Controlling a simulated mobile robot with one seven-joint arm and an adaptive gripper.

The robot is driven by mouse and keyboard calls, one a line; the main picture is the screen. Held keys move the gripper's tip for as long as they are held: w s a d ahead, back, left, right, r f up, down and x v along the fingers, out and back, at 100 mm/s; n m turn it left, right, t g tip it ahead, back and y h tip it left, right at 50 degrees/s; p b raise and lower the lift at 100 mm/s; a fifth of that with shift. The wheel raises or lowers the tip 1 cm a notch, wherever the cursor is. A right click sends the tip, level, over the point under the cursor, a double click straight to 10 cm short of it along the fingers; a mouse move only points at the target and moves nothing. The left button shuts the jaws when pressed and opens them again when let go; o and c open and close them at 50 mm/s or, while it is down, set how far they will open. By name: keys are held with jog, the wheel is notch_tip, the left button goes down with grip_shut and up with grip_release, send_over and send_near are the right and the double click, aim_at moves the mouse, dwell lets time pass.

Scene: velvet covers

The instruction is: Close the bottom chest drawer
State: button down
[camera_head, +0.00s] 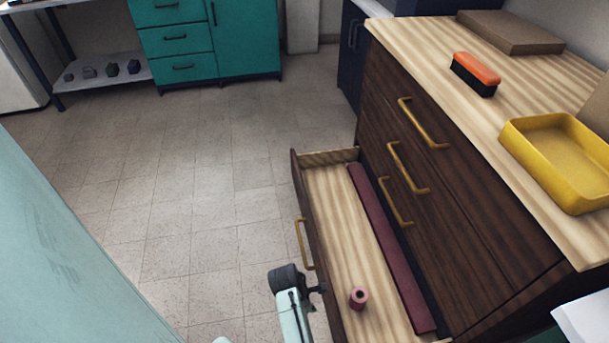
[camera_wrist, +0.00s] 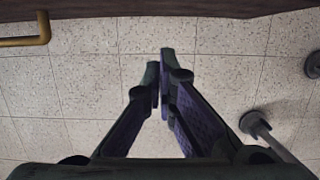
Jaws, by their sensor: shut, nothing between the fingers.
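The bottom chest drawer (camera_head: 330,198) stands pulled well out from the dark wooden chest (camera_head: 435,195). Its front, with a brass handle (camera_head: 304,244), faces left in the head view. Inside lie a pink spool (camera_head: 358,298) and a long maroon strip (camera_head: 390,250). In the wrist view, my gripper (camera_wrist: 161,83) is shut and empty, pointing at the drawer front's dark edge (camera_wrist: 160,8) with floor visible between. The brass handle shows at the upper left there (camera_wrist: 25,41). In the head view, my arm's end is beside the drawer's outer face; its fingers are mostly hidden.
The chest top holds a yellow tray (camera_head: 517,147), an orange brush (camera_head: 476,73) and a brown flat box (camera_head: 510,32). Teal cabinets (camera_head: 205,40) stand at the back. The tiled floor (camera_head: 190,180) left of the drawer is clear.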

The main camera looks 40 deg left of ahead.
jog(key=w+d+f, duration=0.2)
jog(key=w, duration=0.1)
jog(key=shift+w+d+f+p, duration=0.1)
jog(key=shift+w+d+p, duration=0.15)
jog(key=shift+d+p, duration=0.15)
jog(key=shift+w+d, duration=0.1)
jog(key=w+d, duration=1.8)
jog(key=w, duration=0.4)
jog(key=shift+d, duration=0.4)
